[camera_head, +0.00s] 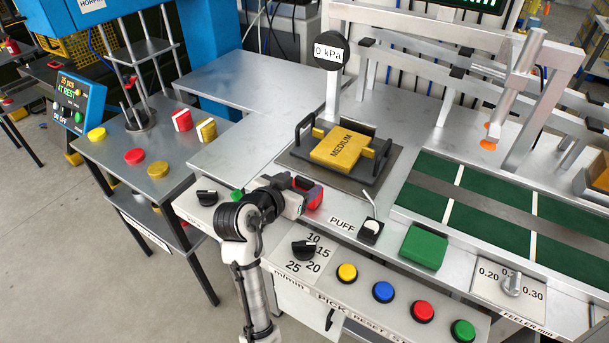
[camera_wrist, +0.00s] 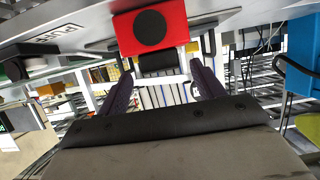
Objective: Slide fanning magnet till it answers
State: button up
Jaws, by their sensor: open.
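A red block (camera_wrist: 178,36) with a round black disc on its face is just beyond the fingertips in the wrist view. It is probably the fanning magnet. In the head view a red piece (camera_head: 315,197) shows at the bench edge, partly hidden behind my gripper (camera_head: 304,188). My gripper is open, and its two dark fingers in the wrist view (camera_wrist: 161,78) have nothing between them. I cannot tell whether they touch the red block. A yellow block marked MEDIUM (camera_head: 341,147) lies in a black holder behind it. The round gauge (camera_head: 331,50) reads 0 kPa.
A PUFF lever (camera_head: 370,229) and green block (camera_head: 424,247) stand to the right. A dial (camera_head: 304,250) and several coloured buttons (camera_head: 383,292) line the front panel. A black knob (camera_head: 207,197) is left of my gripper. A suction arm (camera_head: 489,143) hangs over the green belt (camera_head: 480,197).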

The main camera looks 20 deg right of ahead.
aim_at(303, 181)
jog(key=shift+p+x, duration=0.3)
jog(key=shift+x, duration=1.4)
